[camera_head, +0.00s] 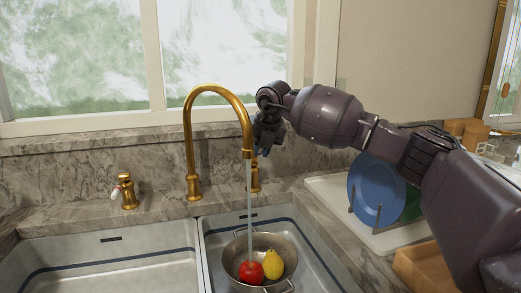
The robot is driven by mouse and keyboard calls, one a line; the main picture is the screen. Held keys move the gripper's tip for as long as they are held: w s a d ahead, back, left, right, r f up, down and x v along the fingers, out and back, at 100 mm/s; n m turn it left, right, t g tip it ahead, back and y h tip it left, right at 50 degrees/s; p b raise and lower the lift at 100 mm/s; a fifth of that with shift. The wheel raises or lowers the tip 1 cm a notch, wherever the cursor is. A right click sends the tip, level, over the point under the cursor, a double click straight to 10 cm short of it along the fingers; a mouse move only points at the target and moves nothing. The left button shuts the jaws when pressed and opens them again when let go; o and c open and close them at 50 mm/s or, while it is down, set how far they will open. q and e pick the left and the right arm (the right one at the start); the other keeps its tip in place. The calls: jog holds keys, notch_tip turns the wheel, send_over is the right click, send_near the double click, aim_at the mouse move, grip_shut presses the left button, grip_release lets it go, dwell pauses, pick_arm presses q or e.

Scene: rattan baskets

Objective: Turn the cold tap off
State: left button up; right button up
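A gold tap with a tall curved spout (188,140) stands behind the sink, and a stream of water (249,205) runs from it. One gold handle (128,190) with a pale lever stands to the left of the spout. A second gold handle (255,178) stands to the right, partly hidden behind the spout end and water. No hot or cold mark is readable. My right gripper (264,150) points down just above the right handle, close behind the spout end. I cannot tell whether it touches the handle or how far its fingers are apart. My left gripper is not in view.
A metal colander (236,250) with a red fruit (251,272) and a yellow fruit (273,264) sits in the right basin under the stream. The left basin (110,265) looks empty. A blue plate (375,190) stands in a rack at right, under my arm.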

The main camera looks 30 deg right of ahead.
grip_shut()
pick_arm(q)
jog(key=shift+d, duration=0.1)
